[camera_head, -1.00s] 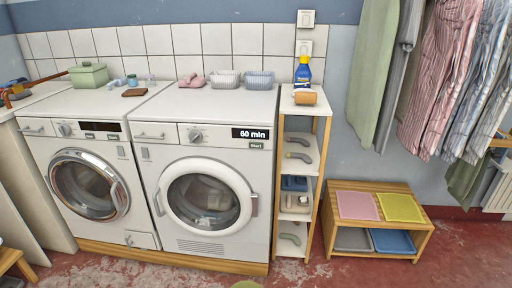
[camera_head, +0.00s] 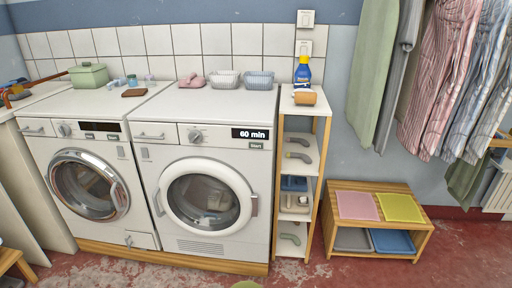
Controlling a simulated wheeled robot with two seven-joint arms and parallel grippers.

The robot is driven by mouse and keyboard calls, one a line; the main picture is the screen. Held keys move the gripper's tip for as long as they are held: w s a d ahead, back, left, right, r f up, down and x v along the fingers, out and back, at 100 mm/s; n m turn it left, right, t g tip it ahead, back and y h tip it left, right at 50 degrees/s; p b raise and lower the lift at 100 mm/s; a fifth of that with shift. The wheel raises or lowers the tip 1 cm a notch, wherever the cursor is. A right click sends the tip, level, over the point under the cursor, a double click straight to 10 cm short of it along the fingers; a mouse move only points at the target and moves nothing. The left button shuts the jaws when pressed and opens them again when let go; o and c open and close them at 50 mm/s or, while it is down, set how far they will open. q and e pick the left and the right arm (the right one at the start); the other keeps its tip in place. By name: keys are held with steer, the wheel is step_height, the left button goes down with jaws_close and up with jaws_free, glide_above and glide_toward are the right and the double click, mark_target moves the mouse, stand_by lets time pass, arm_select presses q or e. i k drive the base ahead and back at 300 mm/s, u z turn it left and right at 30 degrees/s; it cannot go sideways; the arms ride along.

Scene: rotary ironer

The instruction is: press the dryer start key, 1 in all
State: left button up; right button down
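The dryer (camera_head: 165,170) is the right of two white front-loading machines, with a round white-rimmed door that is shut. Its black display (camera_head: 251,133) reads "60 min" at the upper right of the front. The small grey start key (camera_head: 256,145), labelled "Start", sits just below the display. A round dial (camera_head: 195,136) is at the middle of the panel. Neither of my grippers is in the head view, and nothing covers the key.
A washing machine (camera_head: 91,147) with a chrome door stands left of the dryer. A narrow wooden shelf (camera_head: 322,160) with bottles and tools stands close on the right. A low bench (camera_head: 428,231) holds trays. Red floor is free in front.

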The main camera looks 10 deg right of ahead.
mark_target(258, 145)
steer(key=u, duration=0.15)
steer(key=i, duration=1.2)
steer(key=u, duration=0.4)
